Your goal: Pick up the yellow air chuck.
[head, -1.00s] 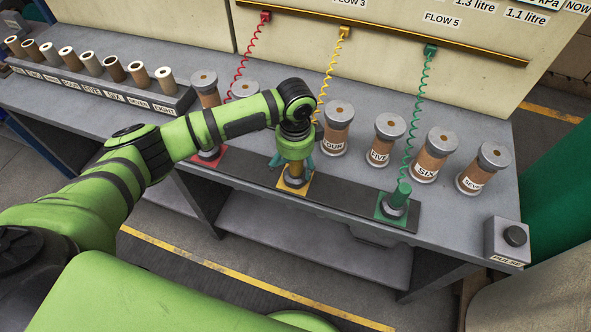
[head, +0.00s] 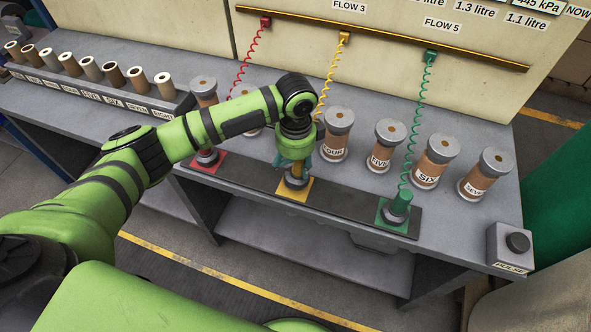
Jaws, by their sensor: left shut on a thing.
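The yellow air chuck (head: 296,170) stands upright at the yellow square (head: 289,195) on the dark strip, mostly hidden by my gripper. My left gripper (head: 293,163) points down over it from above, its fingers shut on the chuck's body. The grey post (head: 296,182) under the chuck shows just below the fingers. I cannot tell whether the chuck is clear of the post. Its yellow coiled hose (head: 329,80) runs up to the rail behind my wrist. My right gripper is not in view.
The green chuck (head: 401,201) with its coiled hose stands to the right, and a red square (head: 207,161) lies to the left. A pulse button box (head: 511,245) sits at the bench's right end.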

